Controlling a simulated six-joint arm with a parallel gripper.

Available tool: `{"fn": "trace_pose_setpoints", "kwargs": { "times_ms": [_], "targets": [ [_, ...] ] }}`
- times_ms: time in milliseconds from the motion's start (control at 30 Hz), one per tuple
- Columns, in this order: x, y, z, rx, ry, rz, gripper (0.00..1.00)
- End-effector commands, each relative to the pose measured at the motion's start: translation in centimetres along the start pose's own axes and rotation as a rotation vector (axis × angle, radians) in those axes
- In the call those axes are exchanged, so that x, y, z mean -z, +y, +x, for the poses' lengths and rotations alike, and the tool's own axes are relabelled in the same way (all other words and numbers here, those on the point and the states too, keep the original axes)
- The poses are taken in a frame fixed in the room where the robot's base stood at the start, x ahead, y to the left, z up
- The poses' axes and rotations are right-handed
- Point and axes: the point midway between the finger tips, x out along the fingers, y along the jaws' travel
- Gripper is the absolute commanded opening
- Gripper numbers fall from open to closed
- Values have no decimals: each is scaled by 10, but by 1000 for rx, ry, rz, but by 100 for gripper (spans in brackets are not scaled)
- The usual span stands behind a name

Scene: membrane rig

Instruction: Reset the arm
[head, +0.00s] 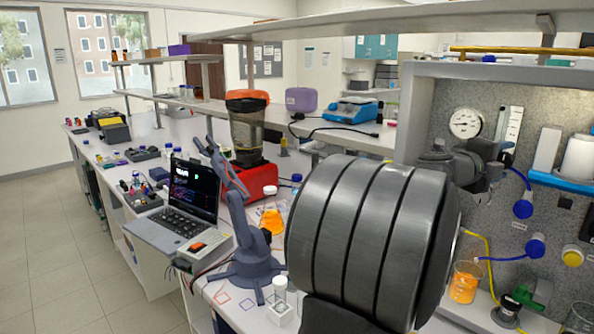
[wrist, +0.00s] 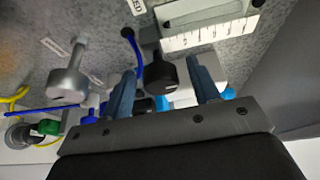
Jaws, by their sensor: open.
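My gripper (wrist: 163,66) shows in the wrist view as two blue-grey fingers set wide apart. They are open. A black round knob (wrist: 160,78) on the panel appears between the fingertips; I cannot tell whether they touch it. In the head view, a dark wrist-like shape, probably my gripper (head: 482,166), is in front of the rig panel (head: 490,92), just below the gauge and flow meter. A large ribbed dark grey cylinder, part of my arm, fills the foreground and hides much of the bench.
The panel carries a gauge (head: 466,122), a flow meter (head: 509,124), blue knobs (head: 523,206) with tubing, and a grey knob (wrist: 67,84). A beaker of orange liquid (head: 465,282) stands below. A small grey bench arm (head: 250,245), laptop (head: 188,205) and red blender base (head: 255,178) are left.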

Motion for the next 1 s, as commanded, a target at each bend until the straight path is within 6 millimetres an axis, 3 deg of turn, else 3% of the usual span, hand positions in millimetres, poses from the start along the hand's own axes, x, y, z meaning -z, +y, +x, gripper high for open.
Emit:
{"fn": "trace_pose_setpoints", "kwargs": {
  "times_ms": [200,567,767,1000],
  "targets": [
    [0,0,10,0,0,0,56],
    [0,0,8,1,-1,-2,56],
    [-1,-1,-14,1,-2,0,56],
    [-1,-1,-61,1,-3,1,56]
  ]
}}
